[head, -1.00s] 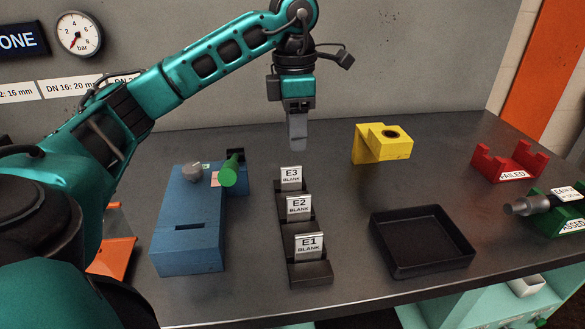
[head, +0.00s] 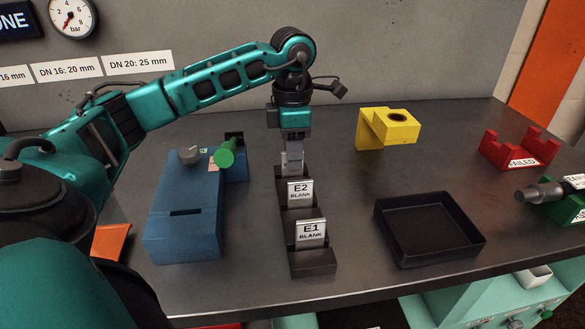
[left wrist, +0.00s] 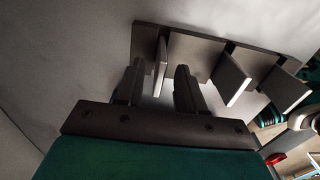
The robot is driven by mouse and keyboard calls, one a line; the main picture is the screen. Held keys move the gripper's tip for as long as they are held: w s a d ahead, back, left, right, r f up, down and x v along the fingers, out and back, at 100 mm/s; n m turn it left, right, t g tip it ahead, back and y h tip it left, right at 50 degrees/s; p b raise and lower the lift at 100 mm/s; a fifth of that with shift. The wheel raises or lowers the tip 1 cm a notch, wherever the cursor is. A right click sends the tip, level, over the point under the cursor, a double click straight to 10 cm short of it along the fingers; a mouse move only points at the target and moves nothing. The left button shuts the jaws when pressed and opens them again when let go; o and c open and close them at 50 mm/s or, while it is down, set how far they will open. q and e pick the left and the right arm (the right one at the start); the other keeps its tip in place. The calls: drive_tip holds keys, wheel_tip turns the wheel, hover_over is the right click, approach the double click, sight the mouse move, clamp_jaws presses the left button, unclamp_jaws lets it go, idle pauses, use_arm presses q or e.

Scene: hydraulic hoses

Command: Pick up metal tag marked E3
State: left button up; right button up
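The black stepped rack (head: 312,262) holds upright metal tags. The tags E1 (head: 310,231) and E2 (head: 300,192) face the head camera, in the front and middle steps. My left gripper (head: 292,165) points down at the rear step, and its fingers hide the E3 lettering in the head view. In the left wrist view, a thin tag at the rear end of the rack, the E3 tag (left wrist: 160,64), stands between the two fingertips of the left gripper (left wrist: 158,76). Gaps show on both sides of it, so the fingers look open around it. My right gripper is out of view.
A blue box (head: 185,222) with a knob and green cylinder stands left of the rack. An empty black tray (head: 430,262) lies right. A yellow block (head: 385,130) is behind it. Red (head: 520,150) and green (head: 570,210) holders stand far right.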

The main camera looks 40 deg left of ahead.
use_arm(q)
wheel_tip(320, 180, down, 2)
drive_tip(key=shift+f, duration=0.25)
clamp_jaws()
idle(0.3)
